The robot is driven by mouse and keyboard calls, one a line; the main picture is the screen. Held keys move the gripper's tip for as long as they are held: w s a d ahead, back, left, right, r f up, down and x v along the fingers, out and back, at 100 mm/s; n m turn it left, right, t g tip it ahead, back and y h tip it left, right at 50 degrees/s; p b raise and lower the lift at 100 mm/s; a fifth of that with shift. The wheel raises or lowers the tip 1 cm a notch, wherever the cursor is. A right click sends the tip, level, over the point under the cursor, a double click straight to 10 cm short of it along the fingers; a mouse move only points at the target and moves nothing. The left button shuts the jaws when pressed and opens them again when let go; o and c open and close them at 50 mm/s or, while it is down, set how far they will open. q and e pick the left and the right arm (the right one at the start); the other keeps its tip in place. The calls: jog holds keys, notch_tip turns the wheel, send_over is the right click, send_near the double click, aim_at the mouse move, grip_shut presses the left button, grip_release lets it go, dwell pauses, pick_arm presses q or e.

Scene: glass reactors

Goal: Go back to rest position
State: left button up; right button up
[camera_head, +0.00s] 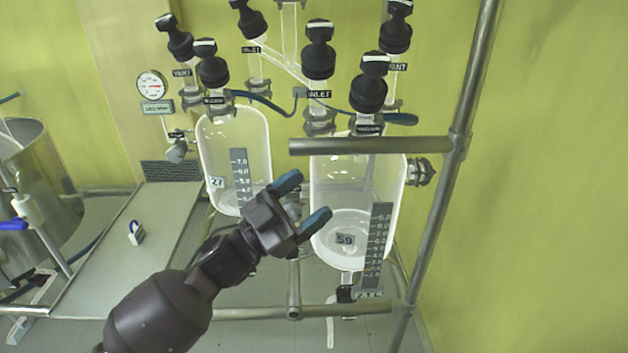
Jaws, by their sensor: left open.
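My left gripper (303,202) is in the middle of the head view, its arm coming in from the lower left. Its two blue-tipped fingers are spread apart, with nothing between them. It stands in front of two glass reactors and overlaps both in the picture; I cannot tell whether it touches either. The left reactor (217,135) carries the label 27. The right reactor (330,185) carries the label 59 and a dark scale. My right gripper is not in view.
Black valve knobs (319,50) top the reactors. A metal frame (437,225) with a horizontal bar (370,146) surrounds them. A pressure gauge (151,84) is behind. At left are a grey table (110,265), a small padlock-like item (136,236) and a steel vessel (50,185).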

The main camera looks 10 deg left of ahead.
pick_arm(q)
jog(key=w+a+f+n+t+y, duration=0.1)
jog(key=a+f+n+t+y, duration=0.1)
jog(key=a+f+n+y, duration=0.4)
jog(key=w+a+f+n+t+y, duration=0.1)
jog(key=a+f+n+t+y, duration=0.15)
jog(key=a+f+y, duration=0.45)
jog(key=s+a+f+n+g+y, duration=0.3)
jog(key=s+f, duration=0.8)
jog(key=s+a+f+n+g+y, duration=0.3)
jog(key=s+f+y, duration=0.1)
jog(key=s+f, duration=0.6)
notch_tip(320, 180, down, 2)
jog(key=shift+s+f, duration=0.15)
jog(key=shift+s, duration=0.2)
